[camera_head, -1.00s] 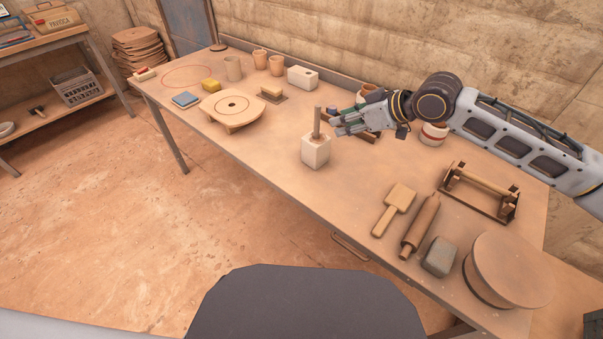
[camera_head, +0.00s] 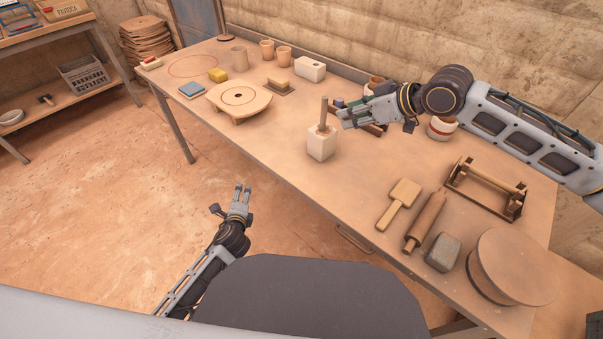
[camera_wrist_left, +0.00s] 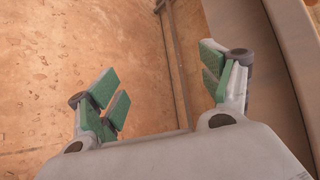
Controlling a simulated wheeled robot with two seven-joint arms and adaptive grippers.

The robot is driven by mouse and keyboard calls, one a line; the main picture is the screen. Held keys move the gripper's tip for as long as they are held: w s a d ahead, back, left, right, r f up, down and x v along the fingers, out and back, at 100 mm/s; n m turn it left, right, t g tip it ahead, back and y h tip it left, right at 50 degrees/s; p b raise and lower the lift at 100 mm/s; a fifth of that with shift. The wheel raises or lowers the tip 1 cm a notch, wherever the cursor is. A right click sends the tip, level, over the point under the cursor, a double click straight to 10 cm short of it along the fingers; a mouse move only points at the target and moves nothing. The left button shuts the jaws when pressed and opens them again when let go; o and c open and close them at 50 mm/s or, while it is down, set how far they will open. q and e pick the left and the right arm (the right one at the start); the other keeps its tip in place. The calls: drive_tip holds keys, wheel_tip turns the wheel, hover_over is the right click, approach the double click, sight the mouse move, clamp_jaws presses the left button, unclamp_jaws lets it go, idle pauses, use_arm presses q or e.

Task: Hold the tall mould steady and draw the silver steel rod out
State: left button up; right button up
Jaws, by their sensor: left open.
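The tall mould (camera_head: 321,145) is a pale, upright block near the table's front edge in the head view. A thin rod (camera_head: 324,109) stands upright in its top; it looks brownish-grey here, and its lower end is hidden. My right gripper (camera_head: 344,116) is just right of the rod, level with its lower part, with a small gap showing. Whether its fingers are apart is unclear. My left gripper (camera_head: 241,190) is open and empty, left of the table's front edge, over the floor. Its spread green-padded fingers also show in the left wrist view (camera_wrist_left: 162,85).
The long table (camera_head: 290,150) holds a round wooden stand (camera_head: 238,101), a white block (camera_head: 310,68), a paddle (camera_head: 399,204), a rolling pin (camera_head: 425,222) and a round disc (camera_head: 515,262). Several small items lie behind my right gripper. Tabletop left of the mould is clear.

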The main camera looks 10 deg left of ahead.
use_arm(q)
drive_tip(key=w+d+r+m+t, duration=0.2)
drive_tip(key=r+m, duration=0.2)
drive_tip(key=r, duration=0.3)
drive_tip(key=w+d+r+m+t, duration=0.1)
drive_tip(key=w+r+m+t, duration=0.1)
drive_tip(key=r+m, duration=0.35)
drive_tip(key=m+t+h, duration=0.1)
drive_tip(key=m+h, duration=0.7)
drive_tip(key=m, duration=0.2)
approach(318, 146)
drive_tip(key=shift+s+a+f+n, duration=0.15)
drive_tip(key=shift+s+a, duration=0.2)
drive_tip(key=shift+a, duration=0.2)
drive_tip(key=shift+s+a+f+n, duration=0.15)
drive_tip(key=shift+s+a, duration=0.2)
drive_tip(key=shift+a, duration=0.2)
drive_tip(key=shift+s+d+r+m+h, duration=0.2)
drive_tip(key=shift+s+d+m+h, duration=0.05)
drive_tip(key=shift+d+m+h, duration=0.25)
drive_tip(key=shift+w+d, duration=0.1)
drive_tip(key=shift+w, duration=0.1)
drive_tip(key=shift+x, duration=6.7)
drive_tip(key=c, duration=1.2)
use_arm(e)
drive_tip(key=shift+o, duration=0.6)
